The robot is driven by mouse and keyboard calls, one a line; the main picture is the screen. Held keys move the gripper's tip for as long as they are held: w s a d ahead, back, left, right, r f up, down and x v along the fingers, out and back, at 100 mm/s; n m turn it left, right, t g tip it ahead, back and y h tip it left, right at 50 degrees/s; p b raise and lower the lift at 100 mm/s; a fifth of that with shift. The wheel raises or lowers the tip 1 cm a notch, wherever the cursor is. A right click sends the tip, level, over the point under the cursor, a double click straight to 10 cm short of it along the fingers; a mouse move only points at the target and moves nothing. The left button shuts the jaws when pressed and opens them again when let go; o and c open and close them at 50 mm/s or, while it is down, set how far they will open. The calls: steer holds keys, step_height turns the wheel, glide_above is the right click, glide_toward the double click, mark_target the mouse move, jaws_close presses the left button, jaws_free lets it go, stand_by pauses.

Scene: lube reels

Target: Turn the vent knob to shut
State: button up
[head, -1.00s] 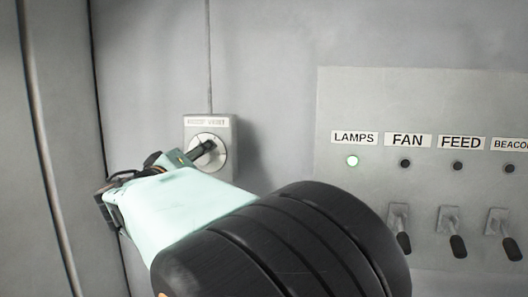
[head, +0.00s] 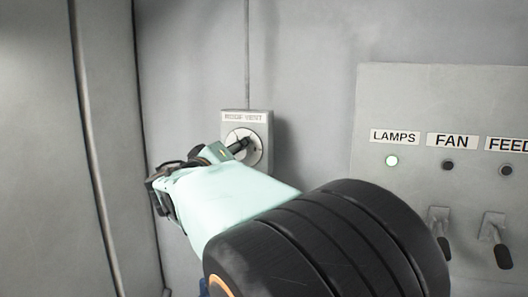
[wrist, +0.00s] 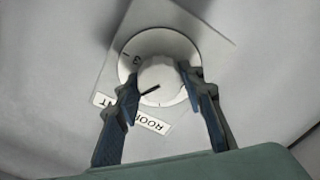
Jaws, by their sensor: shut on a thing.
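The vent knob (wrist: 160,76) is a round white knob with a dark pointer line, on a white dial with a few marks. In the wrist view my gripper (wrist: 160,88) has one finger on each side of the knob and is shut on it. The pointer runs toward the lower left of the dial in that view. In the head view the dial (head: 257,154) sits on a pale plate labelled as a vent (head: 243,117).
A switch panel is right of the vent, with labels LAMPS (head: 395,137), FAN (head: 452,141) and FEED. Toggle levers (head: 494,240) stick out below. A vertical cable (head: 95,150) runs at the left.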

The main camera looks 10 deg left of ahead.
steer(key=shift+f+n+b, duration=0.15)
steer(key=shift+n+b, duration=0.65)
steer(key=shift+n, duration=0.3)
steer(key=n+b, duration=0.1)
steer(key=n, duration=0.1)
steer(key=shift+n, duration=0.3)
steer(key=n, duration=0.6)
steer(key=n+p, duration=0.1)
steer(key=n, duration=0.3)
steer(key=n+p, duration=0.2)
steer(key=n, duration=0.1)
steer(key=shift+n, duration=0.3)
steer(key=n+p, duration=0.1)
steer(key=n, duration=0.1)
steer(key=shift+n+p, duration=0.3)
steer(key=shift+p, duration=0.05)
steer(key=shift+n+p, duration=0.95)
steer(key=shift+n, duration=0.45)
